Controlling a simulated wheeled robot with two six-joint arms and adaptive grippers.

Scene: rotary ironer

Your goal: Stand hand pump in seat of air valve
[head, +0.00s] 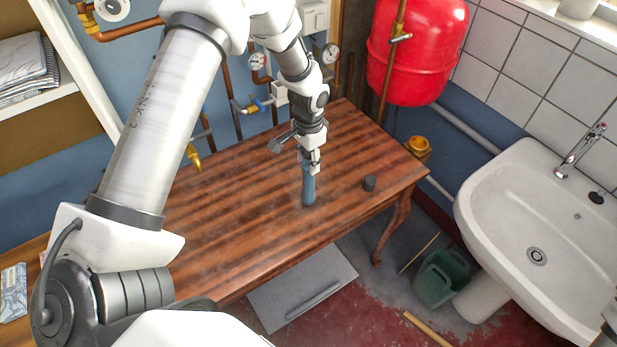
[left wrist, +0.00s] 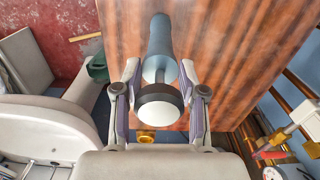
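The hand pump (head: 308,188) is a blue cylinder that stands about upright over the wooden table. In the left wrist view its blue body (left wrist: 160,52) runs away from me, with a dark band and a pale cap at the near end. My left gripper (head: 311,166) points down at its upper part. I cannot tell whether the lower end touches the table. My right gripper is not in view.
The wooden table (head: 240,215) is mostly bare. A brass fitting (head: 418,147) is beyond its right edge, below a red tank (head: 415,50). Pipes and gauges line the back wall. A sink (head: 535,230) and a green bucket (head: 440,278) are at the right.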

